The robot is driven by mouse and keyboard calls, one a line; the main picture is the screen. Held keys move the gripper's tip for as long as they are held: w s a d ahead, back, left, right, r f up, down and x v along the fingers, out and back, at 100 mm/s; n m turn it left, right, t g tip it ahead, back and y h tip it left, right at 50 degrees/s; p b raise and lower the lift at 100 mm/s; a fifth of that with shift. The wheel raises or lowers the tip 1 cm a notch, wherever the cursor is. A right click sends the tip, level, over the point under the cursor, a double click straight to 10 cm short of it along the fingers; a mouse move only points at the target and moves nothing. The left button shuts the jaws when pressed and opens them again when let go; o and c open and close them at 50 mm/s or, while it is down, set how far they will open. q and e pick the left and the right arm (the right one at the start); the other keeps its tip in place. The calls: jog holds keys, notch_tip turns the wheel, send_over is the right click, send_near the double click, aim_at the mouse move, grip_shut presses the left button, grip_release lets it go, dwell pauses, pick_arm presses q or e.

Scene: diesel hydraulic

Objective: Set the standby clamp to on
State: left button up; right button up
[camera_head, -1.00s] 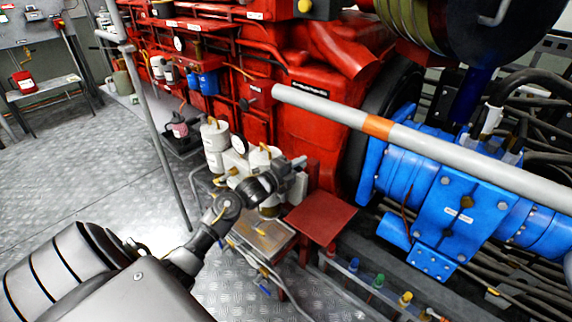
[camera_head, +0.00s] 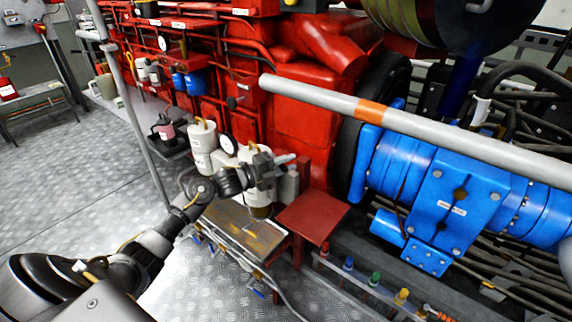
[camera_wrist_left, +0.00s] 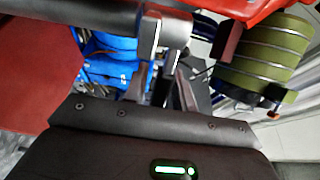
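My left gripper (camera_head: 284,180) is beside the red machine, above a brown-topped stand and just left of a red plate. In the left wrist view its two grey fingers (camera_wrist_left: 162,70) look apart, with a narrow gap between them. A grey metal piece (camera_wrist_left: 166,24) at the end of a dark bar shows at the fingertips; whether they touch it is unclear. A light grey handle-like piece (camera_head: 284,159) shows by the gripper in the head view. I cannot tell for sure which part is the standby clamp. My right gripper is not in view.
A red plate (camera_head: 312,218) and the brown-topped stand (camera_head: 245,232) lie below the gripper. A thick grey pipe (camera_head: 410,124) crosses above the blue machine (camera_head: 455,210).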

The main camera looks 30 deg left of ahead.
pick_arm(q)
jog(key=shift+o, duration=0.5)
